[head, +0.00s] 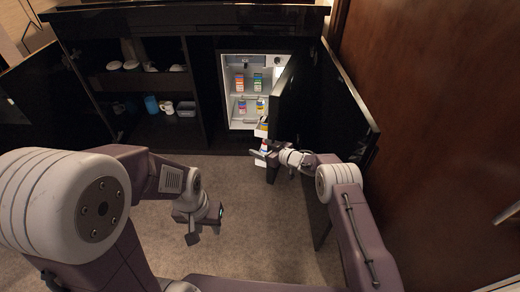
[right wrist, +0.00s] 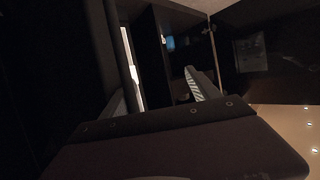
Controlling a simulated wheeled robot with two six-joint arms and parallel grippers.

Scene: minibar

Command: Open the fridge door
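The fridge (head: 238,116) is set in the black cabinet, and its lit white inside with coloured packs shows in the head view. Its dark door (head: 290,95) is hinged on the right and stands partly open, swung out toward me. My right gripper (head: 265,160) is at the lower free edge of this door, on its inner side, with its fingers apart; contact with the door is unclear. In the right wrist view one striped finger (right wrist: 200,84) shows against dark panels. My left gripper (head: 207,226) is open and empty above the carpet.
An outer cabinet door (head: 345,110) stands open right of the fridge door, beside a brown wooden wall (head: 440,120). Left, open shelves hold cups, including a blue one (head: 152,105). Another cabinet door (head: 35,90) stands open at far left. Carpet (head: 255,240) in front is free.

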